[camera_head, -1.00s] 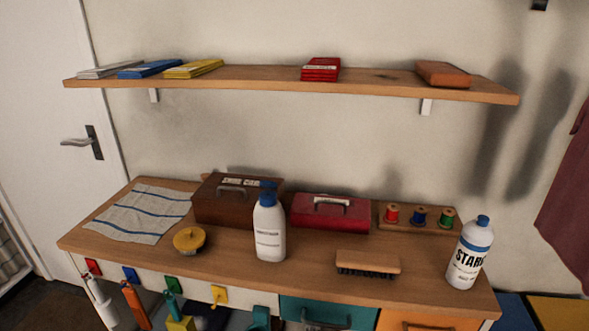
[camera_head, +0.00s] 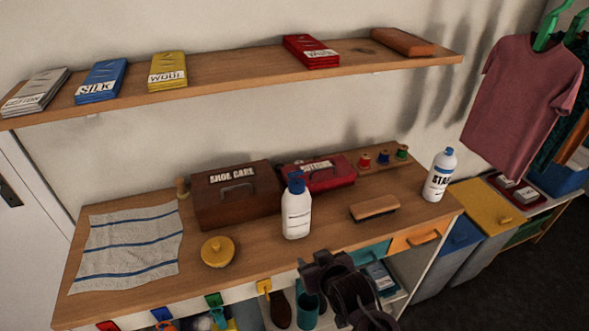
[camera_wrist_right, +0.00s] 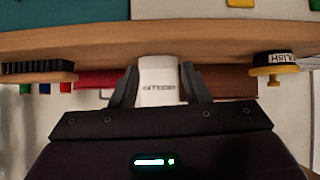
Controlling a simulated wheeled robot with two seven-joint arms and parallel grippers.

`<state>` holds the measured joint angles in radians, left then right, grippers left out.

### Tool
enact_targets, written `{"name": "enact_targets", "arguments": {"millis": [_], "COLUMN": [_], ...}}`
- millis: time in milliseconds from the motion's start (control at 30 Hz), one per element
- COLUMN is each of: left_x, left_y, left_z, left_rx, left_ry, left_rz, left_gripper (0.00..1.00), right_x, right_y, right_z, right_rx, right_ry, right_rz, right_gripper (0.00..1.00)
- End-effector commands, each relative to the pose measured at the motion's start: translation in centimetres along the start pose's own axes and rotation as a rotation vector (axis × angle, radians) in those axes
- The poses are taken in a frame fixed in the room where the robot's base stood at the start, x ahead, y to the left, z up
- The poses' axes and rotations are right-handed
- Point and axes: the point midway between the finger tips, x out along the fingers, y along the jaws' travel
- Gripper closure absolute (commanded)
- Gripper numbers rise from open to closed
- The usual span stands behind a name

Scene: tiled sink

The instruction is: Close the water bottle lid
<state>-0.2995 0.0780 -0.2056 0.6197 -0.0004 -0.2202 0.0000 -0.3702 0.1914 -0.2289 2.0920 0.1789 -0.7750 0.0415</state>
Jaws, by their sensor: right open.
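A white bottle (camera_head: 296,212) with a blue top (camera_head: 296,181) stands upright near the middle of the wooden counter. I cannot tell whether its top is open. A second white bottle with a blue cap (camera_head: 439,176), labelled like starch, stands upright at the counter's right end. My right gripper (camera_head: 312,262) is open, at the counter's front edge, apart from the middle bottle. In the upside-down right wrist view, the white bottle (camera_wrist_right: 157,82) appears between the open fingers (camera_wrist_right: 159,70), beyond them; its top is hidden. My left gripper is not in view.
A brown shoe care box (camera_head: 232,197) and red box (camera_head: 320,174) stand behind the bottle. A yellow-lidded tin (camera_head: 217,252) is left, a brush (camera_head: 374,208) right. A striped cloth (camera_head: 130,245) lies far left. A shelf (camera_head: 230,80) hangs above.

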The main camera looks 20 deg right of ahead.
Motion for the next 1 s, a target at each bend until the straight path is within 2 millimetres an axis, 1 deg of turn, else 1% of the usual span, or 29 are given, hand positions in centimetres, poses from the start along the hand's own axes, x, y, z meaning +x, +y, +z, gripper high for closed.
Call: {"name": "enact_targets", "arguments": {"millis": [33, 100, 200, 300, 400, 467, 567, 800, 1000], "left_x": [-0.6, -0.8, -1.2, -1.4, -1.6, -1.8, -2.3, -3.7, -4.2], "left_y": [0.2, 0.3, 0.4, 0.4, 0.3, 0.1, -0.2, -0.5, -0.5], "left_z": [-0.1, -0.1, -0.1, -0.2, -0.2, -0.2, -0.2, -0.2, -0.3], "left_rx": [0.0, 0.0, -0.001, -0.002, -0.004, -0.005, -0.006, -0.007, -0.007], "left_ry": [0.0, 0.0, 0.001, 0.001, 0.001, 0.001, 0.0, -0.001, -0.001], "left_rz": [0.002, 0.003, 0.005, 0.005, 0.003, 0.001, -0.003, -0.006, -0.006], "left_gripper": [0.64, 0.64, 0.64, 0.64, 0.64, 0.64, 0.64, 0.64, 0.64], "right_x": [-0.6, -1.4, -2.8, -4.3, -5.1, -5.1, -4.2, -1.1, 0.5], "right_y": [0.1, 0.3, 0.5, 0.6, 0.7, 0.8, 0.9, 1.1, 1.1], "right_z": [-3.7, -7.5, -12.1, -15.5, -17.3, -18.0, -18.9, -21.2, -22.1], "right_rx": [0.006, 0.018, 0.033, 0.042, 0.047, 0.048, 0.049, 0.049, 0.049], "right_ry": [0.11, 0.246, 0.419, 0.552, 0.626, 0.644, 0.648, 0.645, 0.644], "right_rz": [0.006, 0.015, 0.022, 0.028, 0.032, 0.034, 0.035, 0.034, 0.033], "right_gripper": [0.58, 0.58, 0.58, 0.58, 0.58, 0.58, 0.58, 0.58, 0.58]}}
